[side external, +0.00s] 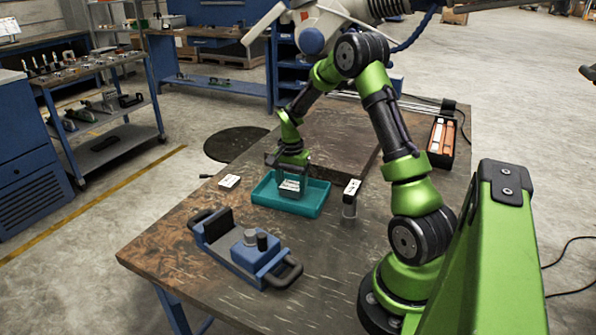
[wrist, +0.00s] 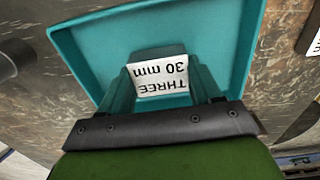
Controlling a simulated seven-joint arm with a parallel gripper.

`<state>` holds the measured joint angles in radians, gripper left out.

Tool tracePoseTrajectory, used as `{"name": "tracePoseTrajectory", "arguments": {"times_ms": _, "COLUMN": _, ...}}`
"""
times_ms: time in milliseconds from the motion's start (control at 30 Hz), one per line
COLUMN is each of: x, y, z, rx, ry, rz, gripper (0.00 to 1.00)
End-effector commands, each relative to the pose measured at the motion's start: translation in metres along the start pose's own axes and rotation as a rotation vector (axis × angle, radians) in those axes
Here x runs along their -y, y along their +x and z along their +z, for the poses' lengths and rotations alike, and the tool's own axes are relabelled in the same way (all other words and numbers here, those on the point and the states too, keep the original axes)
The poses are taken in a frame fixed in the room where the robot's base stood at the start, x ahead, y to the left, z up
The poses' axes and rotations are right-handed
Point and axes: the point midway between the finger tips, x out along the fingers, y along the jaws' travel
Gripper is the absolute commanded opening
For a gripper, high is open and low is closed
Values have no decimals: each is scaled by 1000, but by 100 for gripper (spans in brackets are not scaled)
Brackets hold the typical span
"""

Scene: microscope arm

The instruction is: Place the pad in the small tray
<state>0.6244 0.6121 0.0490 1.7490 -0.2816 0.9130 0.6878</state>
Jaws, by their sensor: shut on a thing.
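The teal small tray (side external: 312,207) sits on the table, and its inside fills much of the wrist view (wrist: 215,25). My gripper (side external: 290,186) points down over the tray. In the wrist view, my gripper (wrist: 160,82) has its two fingers on either side of a white pad (wrist: 158,68) marked "THREE 30 mm". The pad is held between the fingers, within the tray's outline. I cannot tell whether its underside touches the tray floor. The fingers hide the pad's side edges.
A white labelled piece (side external: 229,182) lies left of the tray. Another labelled piece (side external: 352,188) stands on a small post at its right. A blue fixture with black handles (side external: 245,250) is in front. A black box with orange and white items (side external: 441,140) is at back right.

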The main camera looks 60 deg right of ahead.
Motion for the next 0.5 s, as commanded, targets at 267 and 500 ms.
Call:
{"name": "tracePoseTrajectory", "arguments": {"times_ms": 267, "x": 1, "y": 6, "z": 0, "rx": -2, "ry": 1, "rz": -4, "gripper": 4}}
{"name": "tracePoseTrajectory", "arguments": {"times_ms": 500, "x": 0, "y": 10, "z": 0, "rx": -1, "ry": 0, "rz": -2, "gripper": 66}}
